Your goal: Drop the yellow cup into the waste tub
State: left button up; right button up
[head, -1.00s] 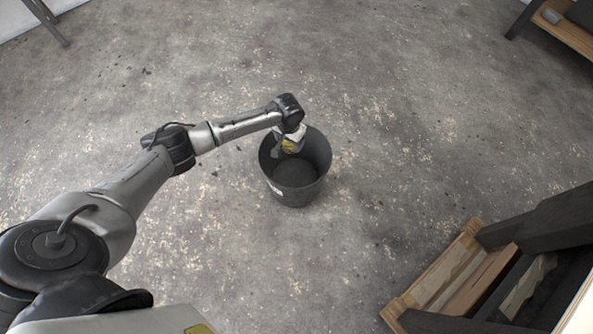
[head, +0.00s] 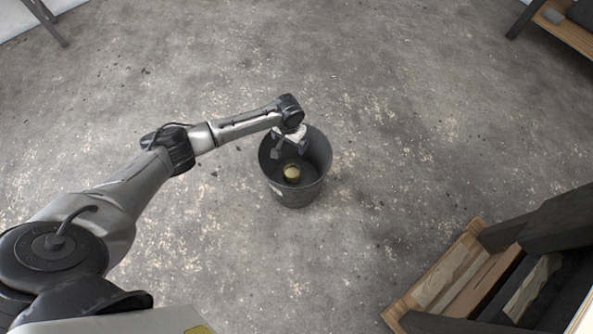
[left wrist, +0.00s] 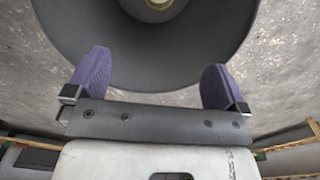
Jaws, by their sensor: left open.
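The dark grey waste tub (head: 298,193) stands on the floor in the middle of the head view. The yellow cup (head: 291,173) is down inside the tub, below my left gripper and apart from it. My left gripper (head: 289,151) is over the tub's opening, open and empty. In the left wrist view, its two purple fingers (left wrist: 155,78) are spread wide in front of the tub (left wrist: 85,45). The cup (left wrist: 158,3) shows there only in part, at the top edge. My right gripper is not in view.
A wooden pallet-like structure with dark beams (head: 455,277) stands at the lower right. A wooden shelf (head: 566,32) is at the top right corner. The concrete floor (head: 420,130) around the tub is clear.

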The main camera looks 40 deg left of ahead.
pick_arm(q)
notch_tip(320, 180, up, 14)
jog(key=p, duration=0.8)
jog(key=shift+p, duration=0.35)
jog(key=shift+f, duration=0.1)
